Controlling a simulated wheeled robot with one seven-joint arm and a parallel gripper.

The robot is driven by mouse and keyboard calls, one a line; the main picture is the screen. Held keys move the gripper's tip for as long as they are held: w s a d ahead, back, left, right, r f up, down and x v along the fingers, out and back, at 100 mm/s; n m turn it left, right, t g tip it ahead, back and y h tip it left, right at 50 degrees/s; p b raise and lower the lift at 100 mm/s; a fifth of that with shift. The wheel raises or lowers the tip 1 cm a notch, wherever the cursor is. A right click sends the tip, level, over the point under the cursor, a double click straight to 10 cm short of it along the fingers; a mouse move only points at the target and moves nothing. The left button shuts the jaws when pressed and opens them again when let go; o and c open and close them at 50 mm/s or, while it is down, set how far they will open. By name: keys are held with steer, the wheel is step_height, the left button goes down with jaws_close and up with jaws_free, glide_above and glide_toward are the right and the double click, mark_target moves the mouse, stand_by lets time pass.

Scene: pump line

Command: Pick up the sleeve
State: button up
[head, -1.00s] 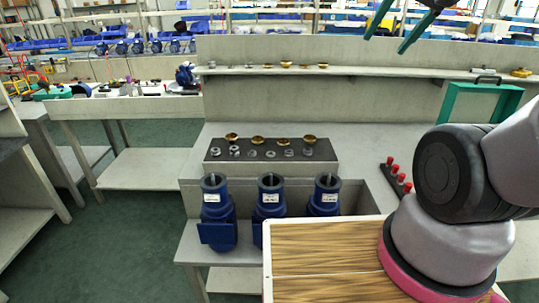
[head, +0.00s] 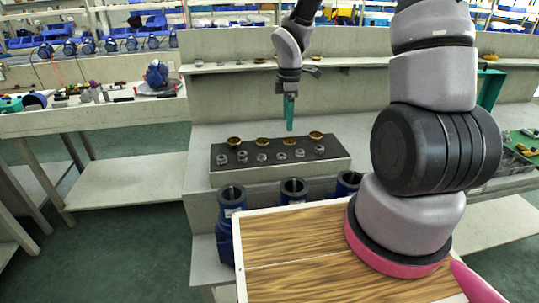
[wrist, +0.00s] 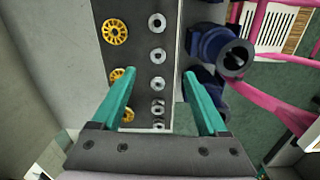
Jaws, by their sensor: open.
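Several small silver ring-shaped pieces, which look like the sleeves, stand in a row on the dark top of a block (head: 225,152). One silver piece (head: 262,157) is near the middle of the row. In the wrist view the row runs between my fingers, with one silver piece (wrist: 157,56) just beyond the fingertips. My gripper (head: 289,126) points down above the block, near its back edge. In the wrist view my gripper (wrist: 159,75) is open, its teal fingers wide apart with nothing held. Which silver piece is meant cannot be told.
Several gold wheel-shaped parts (head: 262,142) stand behind the silver row. Blue pumps (head: 293,190) stand in front of the block, one blue pump (wrist: 220,48) close to my right finger. A shelf (head: 225,67) runs behind. A side table (head: 110,115) holds tools at left.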

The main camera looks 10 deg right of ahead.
steer(key=n, duration=0.1)
glide_above(281, 157)
steer(key=f, duration=0.7)
steer(key=shift+w+d, duration=0.2)
steer(key=shift+w, duration=0.15)
steer(key=shift+w+f, duration=0.2)
steer(key=shift+f, duration=2.7)
steer(key=shift+c, duration=0.4)
